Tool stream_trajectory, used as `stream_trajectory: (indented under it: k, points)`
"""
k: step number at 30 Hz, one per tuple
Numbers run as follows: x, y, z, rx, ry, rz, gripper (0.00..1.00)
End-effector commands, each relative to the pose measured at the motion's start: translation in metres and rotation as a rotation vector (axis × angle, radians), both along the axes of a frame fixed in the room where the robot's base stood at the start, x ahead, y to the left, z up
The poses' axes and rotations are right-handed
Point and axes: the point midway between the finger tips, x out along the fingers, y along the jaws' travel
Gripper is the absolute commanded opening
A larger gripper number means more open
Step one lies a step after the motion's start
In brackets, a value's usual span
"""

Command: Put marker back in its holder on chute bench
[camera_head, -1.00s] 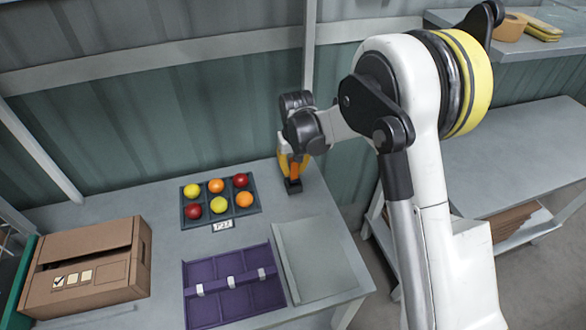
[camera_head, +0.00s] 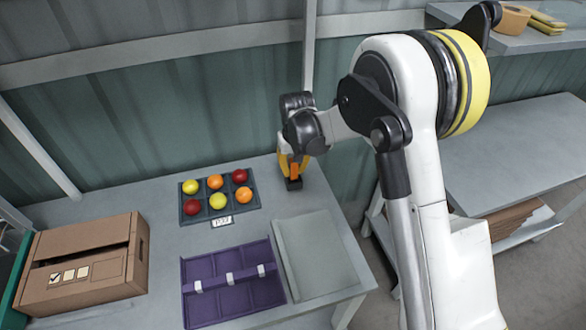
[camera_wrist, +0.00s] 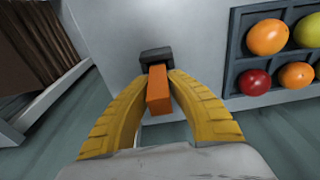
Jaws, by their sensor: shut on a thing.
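The marker is an orange block-like stick (camera_wrist: 158,90), held between the two yellow fingers of my gripper (camera_wrist: 157,95) in the wrist view. Its far end meets a small dark holder (camera_wrist: 155,54) on the bench; I cannot tell how deep it sits. In the head view my gripper (camera_head: 293,163) is at the bench's far right corner, pointing down, with the orange marker (camera_head: 294,171) between its fingers. The dark holder (camera_head: 293,184) is right below it on the grey bench (camera_head: 262,225).
A purple divided tray (camera_head: 215,300), a grey panel (camera_head: 312,258) and a cardboard box (camera_head: 85,268) are nearer. A wall stands close behind.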

Motion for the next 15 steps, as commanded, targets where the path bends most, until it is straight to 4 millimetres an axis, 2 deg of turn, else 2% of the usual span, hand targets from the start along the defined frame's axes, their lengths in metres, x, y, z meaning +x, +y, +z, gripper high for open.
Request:
stream_trajectory:
  k: [15]
  points:
    - [0.0001, 0.0, -0.0111, 0.0, 0.0, 0.0, 0.0]
